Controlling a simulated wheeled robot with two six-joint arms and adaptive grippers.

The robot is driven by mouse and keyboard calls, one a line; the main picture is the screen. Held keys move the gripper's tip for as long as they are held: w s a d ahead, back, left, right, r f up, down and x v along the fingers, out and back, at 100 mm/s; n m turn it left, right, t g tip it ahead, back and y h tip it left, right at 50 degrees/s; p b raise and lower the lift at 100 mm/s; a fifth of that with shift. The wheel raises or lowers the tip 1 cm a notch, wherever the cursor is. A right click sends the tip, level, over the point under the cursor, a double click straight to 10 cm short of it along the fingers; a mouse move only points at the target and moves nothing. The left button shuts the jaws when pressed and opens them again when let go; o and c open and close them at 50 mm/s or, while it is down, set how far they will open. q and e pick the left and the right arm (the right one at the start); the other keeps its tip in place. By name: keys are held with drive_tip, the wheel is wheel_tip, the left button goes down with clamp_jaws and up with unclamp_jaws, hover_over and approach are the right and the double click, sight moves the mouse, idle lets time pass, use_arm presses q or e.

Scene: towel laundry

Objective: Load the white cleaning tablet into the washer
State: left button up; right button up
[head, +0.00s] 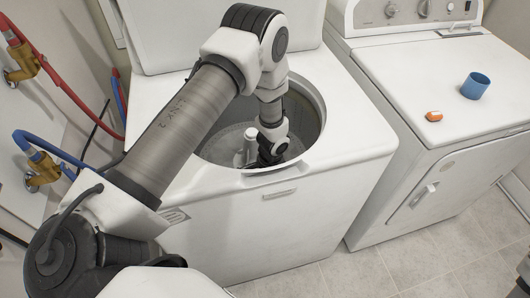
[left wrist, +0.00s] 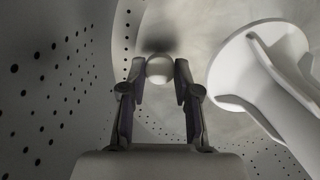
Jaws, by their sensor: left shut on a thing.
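The open top-load washer (head: 300,200) stands in the middle of the head view, its lid raised at the back. My left arm reaches down through its opening. My left gripper (head: 268,158) is inside the drum, beside the central agitator (head: 245,148). In the left wrist view, the left gripper (left wrist: 160,76) is shut on the white tablet (left wrist: 159,67), a small rounded white piece held between its fingertips. The agitator (left wrist: 265,75) rises to the right there, apart from the fingers. The tablet is hidden in the head view.
The perforated drum wall (left wrist: 55,80) is close on the left in the wrist view. A dryer (head: 440,85) stands right of the washer, with a blue cup (head: 475,86) and a small orange-and-white item (head: 433,116) on top. Hoses and valves (head: 45,165) line the left wall.

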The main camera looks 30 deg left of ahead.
use_arm(q)
drive_tip(key=o, duration=0.9)
wheel_tip(320, 180, up, 12)
drive_tip(key=p, duration=0.9)
